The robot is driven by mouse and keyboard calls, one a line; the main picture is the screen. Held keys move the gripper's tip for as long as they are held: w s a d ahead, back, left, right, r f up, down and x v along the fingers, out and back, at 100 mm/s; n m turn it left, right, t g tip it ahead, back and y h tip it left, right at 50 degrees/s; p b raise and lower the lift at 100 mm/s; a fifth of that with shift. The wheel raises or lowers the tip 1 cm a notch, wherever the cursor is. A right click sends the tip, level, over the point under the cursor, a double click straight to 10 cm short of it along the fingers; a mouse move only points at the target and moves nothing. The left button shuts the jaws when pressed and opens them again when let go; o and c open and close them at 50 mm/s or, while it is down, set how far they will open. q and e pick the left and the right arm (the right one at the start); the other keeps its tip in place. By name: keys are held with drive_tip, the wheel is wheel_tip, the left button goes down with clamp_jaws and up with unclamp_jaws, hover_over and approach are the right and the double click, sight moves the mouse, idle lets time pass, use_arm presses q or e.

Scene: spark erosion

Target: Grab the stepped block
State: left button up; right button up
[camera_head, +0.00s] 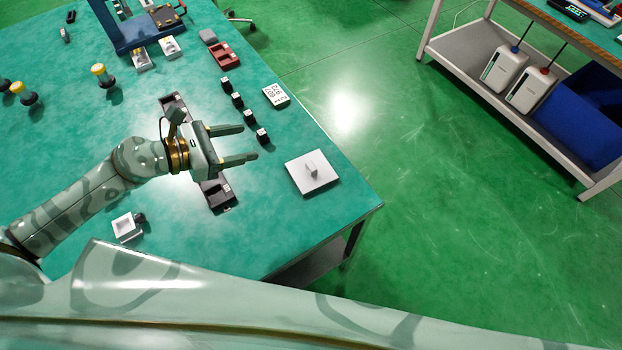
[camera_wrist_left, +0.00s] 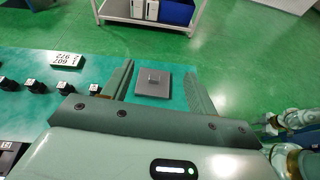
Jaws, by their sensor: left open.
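The stepped block appears to be a small light grey block (camera_head: 312,170) standing on a pale square plate (camera_head: 300,184) near the table's right corner. In the left wrist view the block (camera_wrist_left: 153,79) sits on the plate (camera_wrist_left: 153,92), which looks darker grey there. Its exact steps are too small to make out. My left gripper (camera_head: 250,142) is open and empty, left of the plate in the head view, its fingers pointing right. In the left wrist view the plate shows between the two fingers, beyond the palm.
Several small black blocks (camera_head: 237,100) stand in a row, with a white number card (camera_head: 276,95) beside them. A dark rail (camera_head: 217,195) lies partly under my left gripper. A white square tray (camera_head: 126,227) is at the near left. The green table (camera_head: 340,213) is bare around the plate.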

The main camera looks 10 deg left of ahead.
use_arm(q)
drive_tip(key=b, duration=1)
approach(309, 167)
drive_tip(key=x, duration=0.4)
drive_tip(key=shift+w+a+f, duration=0.1)
drive_tip(key=shift+w+a, duration=0.05)
drive_tip(key=shift+w, duration=0.05)
drive_tip(key=shift+g, duration=0.3)
drive_tip(key=b+x, duration=0.1)
drive_tip(key=x, duration=0.4)
drive_tip(key=c, duration=1.2)
clamp_jaws()
use_arm(e)
drive_tip(key=s+f+g, duration=0.1)
drive_tip(key=s+f, duration=0.2)
drive_tip(key=f, duration=1)
drive_tip(key=shift+s+a+f, duration=0.2)
drive_tip(key=shift+a+f, duration=0.05)
drive_tip(key=shift+a, duration=0.05)
use_arm(q)
drive_tip(key=shift+r, duration=0.25)
use_arm(e)
drive_tip(key=shift+r, duration=0.1)
